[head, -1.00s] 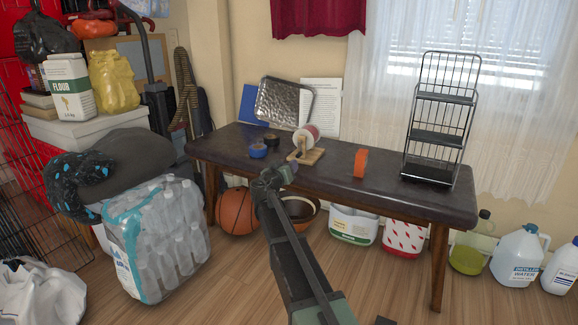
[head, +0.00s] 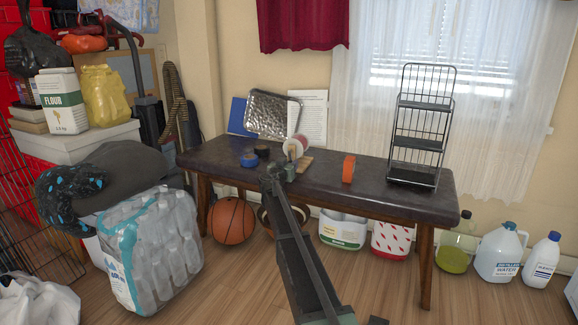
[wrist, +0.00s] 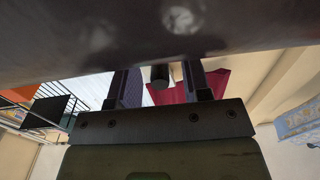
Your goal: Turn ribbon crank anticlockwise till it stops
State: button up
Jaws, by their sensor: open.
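The ribbon spool (head: 298,145), red and white, sits on a small stand with a wooden base (head: 306,158) on the dark bench. My gripper (head: 285,165) is just in front of the stand and hides part of it and any crank in the head view. In the wrist view, my gripper (wrist: 160,78) is open, its two fingers apart. A short dark cylinder (wrist: 160,75) shows between the fingers in the picture. It may be the crank's knob, but I cannot tell for sure or whether a finger touches it.
On the bench (head: 225,152) are blue tape (head: 249,160), black tape (head: 262,151), orange tape (head: 348,168), a metal tray (head: 272,114) and a wire rack (head: 415,130). A basketball (head: 231,221) and tubs stand below. Wrapped bottles (head: 150,250) stand left.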

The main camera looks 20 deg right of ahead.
aim_at(297, 155)
jog(key=shift+w+d, duration=0.2)
grip_shut()
jog(key=shift+s+n, duration=0.1)
jog(key=shift+n, duration=0.2)
jog(key=n, duration=0.2)
jog(key=s+d+n, duration=0.1)
jog(key=n, duration=0.1)
jog(key=shift+r+p, duration=0.35)
jog(key=shift+p, duration=0.05)
jog(key=n, duration=0.2)
jog(key=r+n+p, duration=0.1)
jog(key=shift+s+d+n, duration=0.3)
jog(key=shift+s, duration=0.05)
jog(key=n, duration=0.1)
jog(key=r+n+p, duration=0.1)
jog(key=n, duration=0.2)
jog(key=shift+s+d+r, duration=0.2)
jog(key=shift+s+d, duration=0.05)
jog(key=n, duration=0.2)
jog(key=r+n+p, duration=0.1)
jog(key=n, duration=0.1)
jog(key=shift+r+n+p, duration=0.15)
jog(key=shift+n+p, duration=0.15)
